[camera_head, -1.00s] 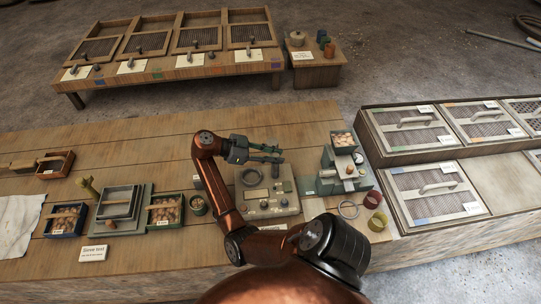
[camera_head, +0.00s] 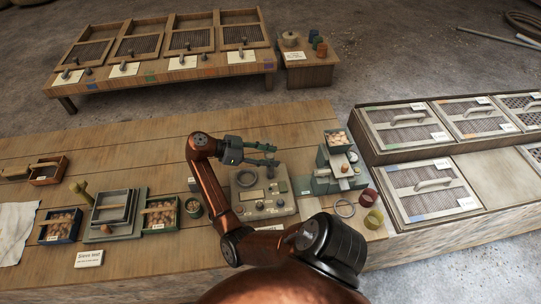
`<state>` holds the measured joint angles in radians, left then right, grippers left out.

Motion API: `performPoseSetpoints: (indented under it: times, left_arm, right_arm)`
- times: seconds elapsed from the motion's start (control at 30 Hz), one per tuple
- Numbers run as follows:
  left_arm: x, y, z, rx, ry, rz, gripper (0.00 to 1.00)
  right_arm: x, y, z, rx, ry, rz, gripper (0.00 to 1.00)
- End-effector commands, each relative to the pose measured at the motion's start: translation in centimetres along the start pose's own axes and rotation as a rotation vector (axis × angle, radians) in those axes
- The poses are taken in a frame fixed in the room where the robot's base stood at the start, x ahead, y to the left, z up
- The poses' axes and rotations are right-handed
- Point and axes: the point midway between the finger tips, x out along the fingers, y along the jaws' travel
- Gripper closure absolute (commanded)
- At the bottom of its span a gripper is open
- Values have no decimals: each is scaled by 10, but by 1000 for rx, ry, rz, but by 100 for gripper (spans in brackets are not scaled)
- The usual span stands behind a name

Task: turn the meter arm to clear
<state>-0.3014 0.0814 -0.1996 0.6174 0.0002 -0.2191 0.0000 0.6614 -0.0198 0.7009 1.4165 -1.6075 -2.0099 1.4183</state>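A grey meter panel (camera_head: 284,211) sits on the wooden bench. It has a round ring (camera_head: 247,177) at its upper left, a pale display and several small knobs along its front. A small dark upright piece (camera_head: 270,172) stands near its back, just below my fingers; I cannot tell whether it is the meter arm. My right gripper (camera_head: 275,155) is over the panel's back edge, fingers pointing right, apart and with nothing seen between them. Contact with the panel cannot be told. My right arm hides part of the panel's left side. My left gripper is not in view.
A green-grey scale-like device (camera_head: 325,186) with a box of brown lumps (camera_head: 337,137) stands to the right. Framed screens (camera_head: 432,190) lie at right.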

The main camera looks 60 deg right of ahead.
Motion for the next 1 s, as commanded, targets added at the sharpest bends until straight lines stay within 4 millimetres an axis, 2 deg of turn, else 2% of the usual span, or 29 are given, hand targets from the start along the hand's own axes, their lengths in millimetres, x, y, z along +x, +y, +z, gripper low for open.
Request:
performPoseSetpoints:
  times: [0.17,0.4,0.6,0.77,1.0]
  left_arm:
    - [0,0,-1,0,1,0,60]
    - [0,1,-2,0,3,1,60]
    - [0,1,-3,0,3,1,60]
    - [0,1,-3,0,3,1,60]
    - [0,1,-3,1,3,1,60]
  right_arm:
    - [-19,0,0,-1,-4,-1,61]
    - [-69,0,0,-3,-5,-2,61]
    - [-103,0,0,-2,-4,-1,61]
    - [-116,-1,0,0,-1,0,61]
    - [-119,0,0,0,1,0,61]
